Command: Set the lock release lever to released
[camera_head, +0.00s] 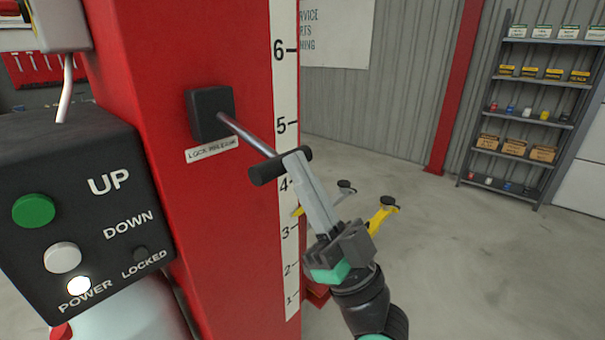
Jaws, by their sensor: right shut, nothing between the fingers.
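The lock release lever (247,134) is a metal rod that comes out of a black box (210,113) on the red column. It slants down to the right and ends in a black crossbar handle (271,169). A label under the box appears to read "LOCK RELEASE". My right gripper (297,158) is shut, with its fingertips at the right part of the handle, overlapping it in the picture. Nothing is between its fingers, and I cannot tell whether they touch the handle. My left gripper is not in view.
A black control box (85,200) with UP, DOWN, POWER and LOCKED markings is at the left; its POWER light is lit. The red column (150,60) carries a height scale (285,90). Yellow lift arms (381,217) are behind my gripper. A shelf rack (530,100) stands far right. Open floor lies right.

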